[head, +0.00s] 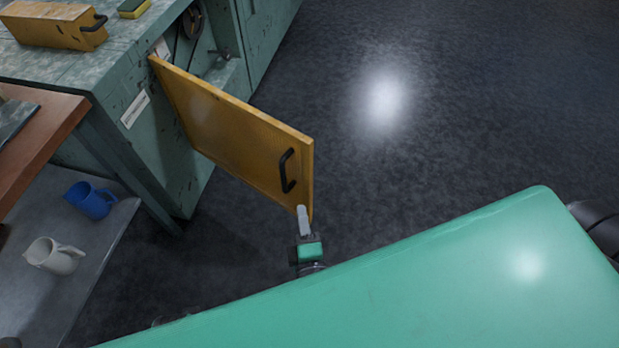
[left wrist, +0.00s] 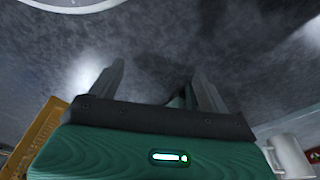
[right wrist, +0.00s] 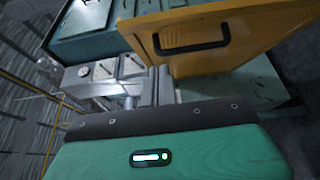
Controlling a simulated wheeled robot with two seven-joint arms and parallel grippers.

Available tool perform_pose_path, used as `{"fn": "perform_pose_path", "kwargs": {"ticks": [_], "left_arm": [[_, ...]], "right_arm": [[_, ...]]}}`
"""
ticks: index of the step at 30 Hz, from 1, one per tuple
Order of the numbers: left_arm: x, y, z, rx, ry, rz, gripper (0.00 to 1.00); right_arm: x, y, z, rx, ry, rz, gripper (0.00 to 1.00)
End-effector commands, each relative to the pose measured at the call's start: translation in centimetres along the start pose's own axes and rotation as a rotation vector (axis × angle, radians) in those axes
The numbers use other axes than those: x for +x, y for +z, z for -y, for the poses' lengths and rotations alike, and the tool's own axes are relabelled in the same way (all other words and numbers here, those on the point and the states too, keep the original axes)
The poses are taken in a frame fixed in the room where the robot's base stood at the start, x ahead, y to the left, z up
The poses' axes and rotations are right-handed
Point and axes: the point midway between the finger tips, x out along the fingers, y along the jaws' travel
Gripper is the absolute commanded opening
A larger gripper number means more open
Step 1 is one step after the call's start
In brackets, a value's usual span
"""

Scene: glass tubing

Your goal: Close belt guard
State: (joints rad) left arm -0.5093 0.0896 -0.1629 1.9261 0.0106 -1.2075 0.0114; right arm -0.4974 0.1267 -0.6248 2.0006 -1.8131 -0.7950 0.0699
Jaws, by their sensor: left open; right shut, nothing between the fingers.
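The belt guard (head: 225,125) is a yellow-orange panel with a black handle (head: 288,170). It stands swung out from the opening in the green machine cabinet (head: 165,150). It also shows in the right wrist view (right wrist: 245,35). My right gripper (head: 303,212) is shut and empty, close to the guard's lower outer corner, below the handle; I cannot tell whether it touches. Its fingers also show in the right wrist view (right wrist: 154,82). My left gripper (left wrist: 162,82) is open and empty over the dark floor in its wrist view, and does not show in the head view.
A belt wheel (head: 192,20) shows inside the cabinet. A yellow box (head: 50,24) and a sponge (head: 133,8) lie on top. A blue jug (head: 90,200) and a white jug (head: 52,256) stand on a grey surface at left. The floor (head: 440,120) right of the guard is clear.

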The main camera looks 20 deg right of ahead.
Motion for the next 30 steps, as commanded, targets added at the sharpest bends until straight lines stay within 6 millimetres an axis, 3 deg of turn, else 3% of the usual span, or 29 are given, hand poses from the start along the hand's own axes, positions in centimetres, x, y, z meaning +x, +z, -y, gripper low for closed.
{"fn": "perform_pose_path", "kwargs": {"ticks": [5,13,21,30], "left_arm": [[1.2,0.6,0.0,0.001,0.000,0.015,0.79],[4.8,2.2,0.3,0.006,-0.006,0.023,0.79],[7.2,3.6,0.6,0.011,-0.010,0.025,0.79],[7.8,4.0,0.7,0.012,-0.011,0.024,0.79]], "right_arm": [[3.4,0.0,-0.3,0.001,0.001,0.002,0.00],[9.3,0.0,-0.2,0.001,-0.001,0.001,0.00],[11.3,2.3,0.0,-0.001,-0.003,-0.001,0.00],[11.7,2.8,0.1,0.000,-0.004,0.000,0.00]]}}
